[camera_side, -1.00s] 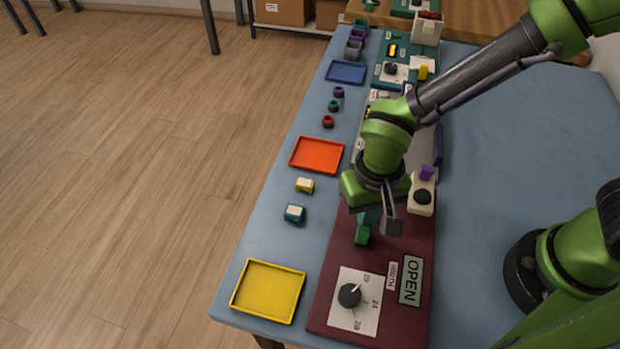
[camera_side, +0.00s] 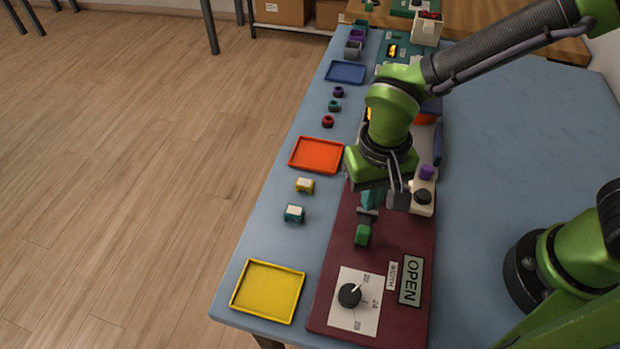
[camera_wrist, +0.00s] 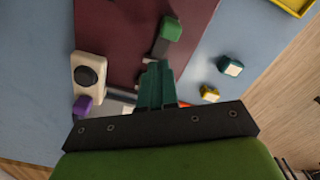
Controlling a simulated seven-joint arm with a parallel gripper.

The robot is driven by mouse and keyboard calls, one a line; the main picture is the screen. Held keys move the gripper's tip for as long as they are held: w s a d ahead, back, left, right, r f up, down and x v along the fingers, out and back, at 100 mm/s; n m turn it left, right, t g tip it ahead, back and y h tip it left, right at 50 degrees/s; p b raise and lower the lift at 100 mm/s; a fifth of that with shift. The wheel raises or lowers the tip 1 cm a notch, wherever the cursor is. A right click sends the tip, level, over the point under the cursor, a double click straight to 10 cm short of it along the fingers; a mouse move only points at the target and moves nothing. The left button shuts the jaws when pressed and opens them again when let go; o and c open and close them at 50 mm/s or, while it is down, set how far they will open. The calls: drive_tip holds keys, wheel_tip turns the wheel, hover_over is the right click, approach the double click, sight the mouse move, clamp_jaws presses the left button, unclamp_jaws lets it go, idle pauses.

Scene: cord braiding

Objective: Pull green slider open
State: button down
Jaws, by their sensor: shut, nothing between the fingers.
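The green slider (camera_side: 362,235) is a small green knob on a grey bar, on the dark red panel (camera_side: 400,240). In the wrist view the slider (camera_wrist: 172,28) stands just beyond my fingertips, with its grey bar running back toward them. My gripper (camera_side: 368,203) is shut with nothing between its teal fingers and is close behind the knob. In the wrist view the tips of my gripper (camera_wrist: 154,66) are near the grey bar; whether they touch it I cannot tell. The far part of the panel is hidden by my arm.
A black dial (camera_side: 349,295) on a white plate and an OPEN sign (camera_side: 411,281) sit on the panel's near part. A white block with a black knob (camera_side: 423,196) stands close right. Yellow (camera_side: 268,291) and orange (camera_side: 316,155) trays lie left.

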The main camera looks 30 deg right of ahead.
wheel_tip(320, 180, up, 7)
idle(0.5)
drive_tip(key=s+d+r+t, duration=0.1)
drive_tip(key=d+r+t, duration=0.1)
drive_tip(key=d, duration=0.4)
drive_tip(key=d+r+t+y, duration=0.1)
drive_tip(key=d+r+t, duration=0.1)
drive_tip(key=d+r, duration=0.2)
drive_tip(key=s+d+r+m+t+y, duration=0.1)
drive_tip(key=d+r+t, duration=0.2)
drive_tip(key=d, duration=0.6)
drive_tip(key=shift+s+d+r, duration=0.25)
drive_tip(key=shift+s+r, duration=0.05)
drive_tip(key=shift+r, duration=0.05)
